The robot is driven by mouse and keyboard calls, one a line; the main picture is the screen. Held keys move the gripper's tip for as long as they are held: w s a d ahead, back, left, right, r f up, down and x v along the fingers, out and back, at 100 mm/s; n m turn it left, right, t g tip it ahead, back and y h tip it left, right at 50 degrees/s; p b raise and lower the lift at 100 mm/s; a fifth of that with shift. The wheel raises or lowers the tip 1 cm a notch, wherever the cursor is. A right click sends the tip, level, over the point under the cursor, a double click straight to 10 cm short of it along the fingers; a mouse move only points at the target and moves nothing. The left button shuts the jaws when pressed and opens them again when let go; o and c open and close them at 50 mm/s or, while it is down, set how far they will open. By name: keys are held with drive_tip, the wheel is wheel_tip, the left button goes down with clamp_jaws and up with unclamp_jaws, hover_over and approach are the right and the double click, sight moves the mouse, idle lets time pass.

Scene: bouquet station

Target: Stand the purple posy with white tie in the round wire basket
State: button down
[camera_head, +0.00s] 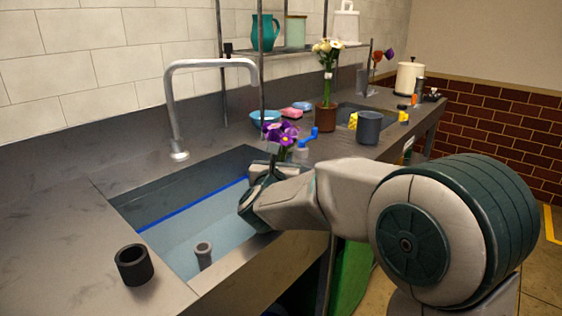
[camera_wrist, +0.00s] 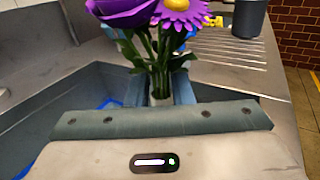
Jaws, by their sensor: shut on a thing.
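The purple posy (camera_head: 281,132) has purple blooms with yellow centres and green stems. It is upright above the far right part of the sink. In the wrist view the posy (camera_wrist: 164,40) stands between the fingers, with a pale band, seemingly the white tie (camera_wrist: 160,98), low on its stems. My gripper (camera_wrist: 160,92) is shut on the stems; in the head view my gripper (camera_head: 268,180) is partly hidden by its own wrist. The stem ends are hidden. I cannot make out a round wire basket in either view.
A sink (camera_head: 190,220) with water lies below my gripper, under a tall faucet (camera_head: 176,110). A black cup (camera_head: 134,264) stands on the near counter. A brown pot (camera_head: 326,119) with pale flowers, a grey cup (camera_head: 369,127) and a blue bowl (camera_head: 263,117) stand beyond. Shelf posts rise behind.

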drive_tip(key=shift+f+b, duration=0.4)
drive_tip(key=shift+b, duration=0.1)
drive_tip(key=c, duration=0.6)
unclamp_jaws()
drive_tip(key=shift+o, duration=0.2)
drive_tip(key=shift+s, duration=0.1)
drive_tip(key=shift+s+a+b, duration=0.2)
drive_tip(key=shift+s+b, duration=0.5)
drive_tip(key=shift+s, duration=0.5)
drive_tip(key=shift+s+a+b, duration=0.15)
drive_tip(key=shift+s+b, duration=0.5)
drive_tip(key=shift+s, duration=0.55)
drive_tip(key=shift+s, duration=0.1)
drive_tip(key=shift+s+a+f+b, duration=0.15)
drive_tip(key=shift+s+b, duration=0.2)
drive_tip(key=shift+s, duration=0.2)
drive_tip(key=shift+s+a+f+b, duration=0.1)
drive_tip(key=shift+s+a+b, duration=0.1)
drive_tip(key=shift+s+b, duration=0.3)
drive_tip(key=shift+s+a+f+b, duration=0.15)
drive_tip(key=shift+s+b, duration=0.1)
drive_tip(key=shift+s, duration=0.4)
